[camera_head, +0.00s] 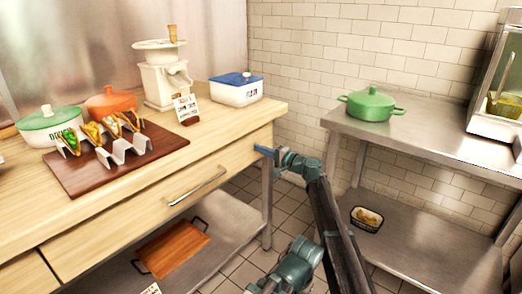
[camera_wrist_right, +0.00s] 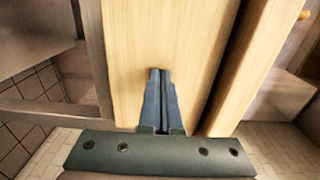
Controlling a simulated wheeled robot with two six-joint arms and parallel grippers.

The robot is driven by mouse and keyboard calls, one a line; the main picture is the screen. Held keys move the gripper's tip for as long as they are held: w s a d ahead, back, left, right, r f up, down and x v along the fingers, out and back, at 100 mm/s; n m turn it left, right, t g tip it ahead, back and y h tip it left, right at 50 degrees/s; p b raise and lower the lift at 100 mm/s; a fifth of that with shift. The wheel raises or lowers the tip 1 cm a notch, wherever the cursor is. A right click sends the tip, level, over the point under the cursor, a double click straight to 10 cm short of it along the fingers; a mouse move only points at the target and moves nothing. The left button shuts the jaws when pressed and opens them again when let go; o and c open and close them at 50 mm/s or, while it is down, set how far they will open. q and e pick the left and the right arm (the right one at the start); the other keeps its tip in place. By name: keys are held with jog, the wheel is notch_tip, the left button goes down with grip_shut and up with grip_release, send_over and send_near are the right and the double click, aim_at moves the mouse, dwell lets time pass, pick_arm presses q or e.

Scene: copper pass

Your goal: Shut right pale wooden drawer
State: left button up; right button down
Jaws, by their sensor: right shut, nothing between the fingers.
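The right pale wooden drawer (camera_head: 152,212) is under the counter top, with a metal bar handle (camera_head: 197,186) on its front. Its front looks close to the counter's face; I cannot tell whether a small opening remains. My right gripper (camera_head: 260,150) is shut and empty at the right end of the drawer front. In the right wrist view the shut blue fingers (camera_wrist_right: 160,75) point at the pale drawer front (camera_wrist_right: 140,35), touching or very near it. A dark gap lies between that front and the counter edge (camera_wrist_right: 250,75). My left gripper is not in view.
The counter (camera_head: 225,130) carries a taco rack on a brown board (camera_head: 70,180), pots, a white grinder (camera_head: 165,80) and a blue-lidded box (camera_head: 237,90). A lower shelf (camera_head: 225,235) holds a wooden tray (camera_head: 172,248). A steel table (camera_head: 430,140) stands right, beyond open tiled floor.

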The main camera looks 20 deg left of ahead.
jog(key=shift+w+a+r, duration=0.15)
jog(key=shift+w+a, duration=0.05)
jog(key=shift+a, duration=0.15)
jog(key=v, duration=1.5)
jog(key=s+d+f+n+g+h, duration=0.4)
jog(key=s+d+f+h, duration=0.4)
jog(key=s+d+f, duration=0.6)
jog(key=s+d+f+g+h, duration=0.1)
jog(key=s+d+f+h, duration=0.3)
jog(key=s+d, duration=0.45)
jog(key=s+d+f+g+h, duration=0.1)
jog(key=s+d+f+h, duration=0.35)
jog(key=s+d, duration=0.45)
jog(key=s+a+n+g+h, duration=0.15)
jog(key=s+a+n, duration=0.35)
jog(key=a, duration=0.6)
pick_arm(q)
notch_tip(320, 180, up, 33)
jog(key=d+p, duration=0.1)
jog(key=p, duration=3.2)
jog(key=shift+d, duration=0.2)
pick_arm(e)
notch_tip(320, 180, up, 33)
jog(key=s, duration=0.1)
jog(key=shift+d+r+m, duration=0.15)
jog(key=shift+d+m, duration=0.05)
jog(key=shift+m, duration=0.2)
